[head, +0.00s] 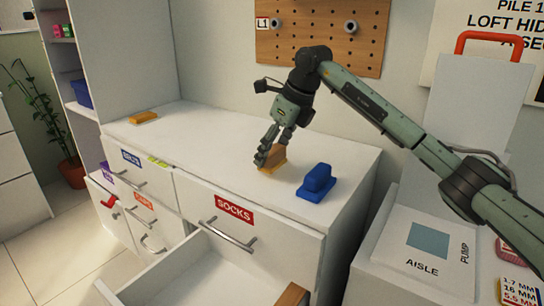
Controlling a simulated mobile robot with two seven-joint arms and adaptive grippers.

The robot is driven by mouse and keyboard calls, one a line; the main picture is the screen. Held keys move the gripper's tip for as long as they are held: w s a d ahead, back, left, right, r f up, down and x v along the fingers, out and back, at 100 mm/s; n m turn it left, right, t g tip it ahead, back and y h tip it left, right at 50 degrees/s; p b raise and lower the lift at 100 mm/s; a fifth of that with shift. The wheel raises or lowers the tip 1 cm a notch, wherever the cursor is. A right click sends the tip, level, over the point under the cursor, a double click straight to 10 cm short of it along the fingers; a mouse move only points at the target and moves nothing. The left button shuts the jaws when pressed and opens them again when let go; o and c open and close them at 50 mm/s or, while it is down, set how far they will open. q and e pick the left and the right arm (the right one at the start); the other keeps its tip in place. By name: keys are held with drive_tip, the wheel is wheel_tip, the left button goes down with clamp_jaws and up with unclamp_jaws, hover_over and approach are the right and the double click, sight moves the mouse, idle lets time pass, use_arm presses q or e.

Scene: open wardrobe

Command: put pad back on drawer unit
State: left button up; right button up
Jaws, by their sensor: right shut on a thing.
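The white drawer unit (190,145) stands in the middle, and its top surface is in view. My right gripper (270,152) is over that top, with its fingers pointing down. It is shut on a pad (275,155) with a tan block on an orange base. The base looks to be at or just above the top; I cannot tell if it touches. The fingers hide the pad's left part. A similar blue pad (316,185) lies to its right, apart from it. My left gripper is not in view.
The SOCKS drawer (215,275) is pulled open at the front. A flat orange object (144,117) lies at the top's far left. A pegboard (320,35) hangs behind. A white surface with an AISLE PUMP sign (428,242) is at right. The top's middle left is clear.

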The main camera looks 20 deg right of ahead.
drive_tip(key=shift+f, duration=1.1)
drive_tip(key=o, duration=1.3)
drive_tip(key=shift+c, duration=0.2)
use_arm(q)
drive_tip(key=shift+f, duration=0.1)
